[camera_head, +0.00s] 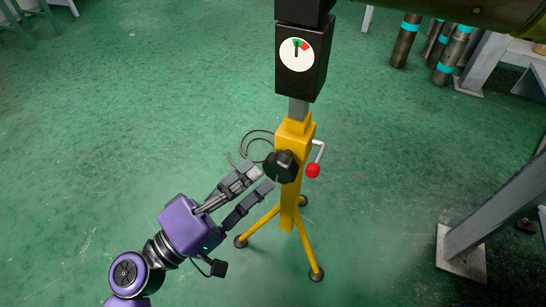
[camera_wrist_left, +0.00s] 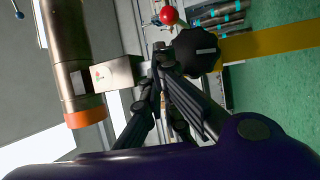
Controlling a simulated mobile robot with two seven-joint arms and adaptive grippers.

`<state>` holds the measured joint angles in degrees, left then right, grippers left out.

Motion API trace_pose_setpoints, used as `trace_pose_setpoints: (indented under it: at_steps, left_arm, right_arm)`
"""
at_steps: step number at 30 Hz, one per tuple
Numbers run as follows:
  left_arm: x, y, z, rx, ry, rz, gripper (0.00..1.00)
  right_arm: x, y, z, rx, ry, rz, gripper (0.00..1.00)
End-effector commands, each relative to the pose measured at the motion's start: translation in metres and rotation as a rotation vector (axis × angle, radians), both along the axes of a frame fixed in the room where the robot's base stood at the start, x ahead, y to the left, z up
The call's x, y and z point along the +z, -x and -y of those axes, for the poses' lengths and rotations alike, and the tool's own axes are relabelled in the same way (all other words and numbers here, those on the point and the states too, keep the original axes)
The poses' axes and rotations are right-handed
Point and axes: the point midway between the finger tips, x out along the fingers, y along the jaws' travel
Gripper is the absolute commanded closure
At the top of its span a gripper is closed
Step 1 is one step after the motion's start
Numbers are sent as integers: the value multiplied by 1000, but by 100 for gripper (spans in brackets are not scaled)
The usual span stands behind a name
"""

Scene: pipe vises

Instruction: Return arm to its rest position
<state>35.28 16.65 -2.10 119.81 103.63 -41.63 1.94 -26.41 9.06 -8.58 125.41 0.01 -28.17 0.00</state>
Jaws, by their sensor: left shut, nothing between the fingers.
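My left arm comes in from the lower left in the head view. Its purple-bodied left gripper (camera_head: 262,180) reaches up to the right, with its fingertips just left of a black knob (camera_head: 281,167) on a yellow stand (camera_head: 290,197). The gripper is shut and empty. I cannot tell whether a fingertip touches the knob. In the left wrist view the fingertips (camera_wrist_left: 161,55) point at the knob (camera_wrist_left: 197,52) from close by. A red ball handle (camera_head: 313,170) sits right of the knob; it also shows in the wrist view (camera_wrist_left: 168,15).
Stand legs (camera_head: 311,253) spread on the green floor. Grey metal legs (camera_head: 500,205) stand at right; banded cylinders (camera_head: 405,40) are behind. The floor at left is clear.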

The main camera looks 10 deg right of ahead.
Motion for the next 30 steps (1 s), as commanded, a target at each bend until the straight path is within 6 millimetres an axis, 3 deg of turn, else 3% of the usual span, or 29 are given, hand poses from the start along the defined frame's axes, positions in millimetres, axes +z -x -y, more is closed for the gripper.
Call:
trace_pose_setpoints:
  at_steps: [7, 16, 20, 23, 25, 28, 30]
  left_arm:
    - [-7, 14, -26, 2, 0, 0, 100]
    - [-8, 15, -30, 6, -1, 0, 100]
    - [-22, 6, -31, 53, -82, 19, 100]
    - [-48, -4, -32, 125, -234, 56, 100]
    - [-80, -3, -41, 189, -381, 63, 100]
    - [-130, 15, -62, 272, -610, 61, 100]
    - [-163, 38, -82, 313, -774, 55, 100]
  right_arm:
    - [0, 0, 0, 1, 0, 1, 60]
    - [0, -1, 0, 1, 0, 2, 60]
    - [1, -1, 0, 1, -1, 5, 60]
    - [1, -1, 0, 1, -2, 7, 60]
    - [4, 0, 0, 1, -2, 8, 60]
    - [12, 2, 0, -2, -2, 11, 60]
    - [18, 4, 0, -6, -3, 15, 60]
